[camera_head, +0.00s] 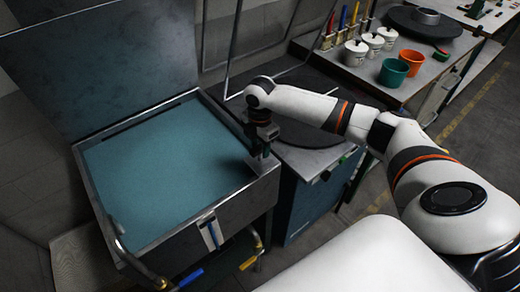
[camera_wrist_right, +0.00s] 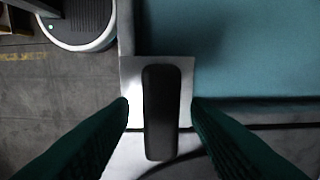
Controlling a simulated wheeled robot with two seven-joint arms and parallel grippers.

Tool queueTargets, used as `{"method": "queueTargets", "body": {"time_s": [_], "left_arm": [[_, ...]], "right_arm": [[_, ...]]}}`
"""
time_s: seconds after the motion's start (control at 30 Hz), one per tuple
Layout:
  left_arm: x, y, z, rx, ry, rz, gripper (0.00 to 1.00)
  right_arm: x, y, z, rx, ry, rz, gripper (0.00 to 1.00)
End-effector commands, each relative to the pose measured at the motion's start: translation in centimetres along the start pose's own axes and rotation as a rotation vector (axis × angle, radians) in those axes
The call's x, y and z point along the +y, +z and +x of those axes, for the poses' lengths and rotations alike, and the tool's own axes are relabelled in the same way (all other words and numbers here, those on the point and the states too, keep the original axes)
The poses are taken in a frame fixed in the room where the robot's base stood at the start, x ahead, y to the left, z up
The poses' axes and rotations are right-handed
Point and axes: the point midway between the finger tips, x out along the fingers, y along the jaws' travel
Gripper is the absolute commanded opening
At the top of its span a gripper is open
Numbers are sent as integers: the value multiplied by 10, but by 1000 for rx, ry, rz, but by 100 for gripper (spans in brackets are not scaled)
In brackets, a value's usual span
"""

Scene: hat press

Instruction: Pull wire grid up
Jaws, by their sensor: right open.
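A metal tank (camera_head: 243,196) holds a flat teal surface (camera_head: 165,165). I cannot make out any wire grid mesh in it. My right gripper (camera_head: 264,153) points down at the tank's right corner. In the right wrist view its two dark green fingers (camera_wrist_right: 160,120) are open. A black, rounded handle (camera_wrist_right: 167,105) on a pale metal plate (camera_wrist_right: 131,80) lies between them, with space on both sides. The teal surface (camera_wrist_right: 250,50) is beyond it. My left gripper is not in view.
A raised dark lid (camera_head: 100,60) stands behind the tank. A blue cabinet (camera_head: 305,200) with a dark round top is right of it. Farther right, a bench holds white pots (camera_head: 355,52) and orange (camera_head: 412,61) and green (camera_head: 393,72) cups. Coloured valve handles (camera_head: 190,277) are below the tank's front.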

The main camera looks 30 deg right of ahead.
Motion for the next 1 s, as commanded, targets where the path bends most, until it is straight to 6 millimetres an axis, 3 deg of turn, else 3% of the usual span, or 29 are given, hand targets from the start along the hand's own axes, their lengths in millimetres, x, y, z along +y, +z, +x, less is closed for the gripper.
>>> {"method": "queueTargets", "body": {"time_s": [0.2,0.57,0.83,1.0], "left_arm": [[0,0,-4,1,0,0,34],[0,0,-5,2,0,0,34],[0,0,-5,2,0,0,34],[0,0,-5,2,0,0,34]], "right_arm": [[0,0,26,0,0,-1,44],[0,0,32,1,-2,0,44],[0,0,32,1,-1,0,3],[0,0,32,1,-1,0,0]]}}
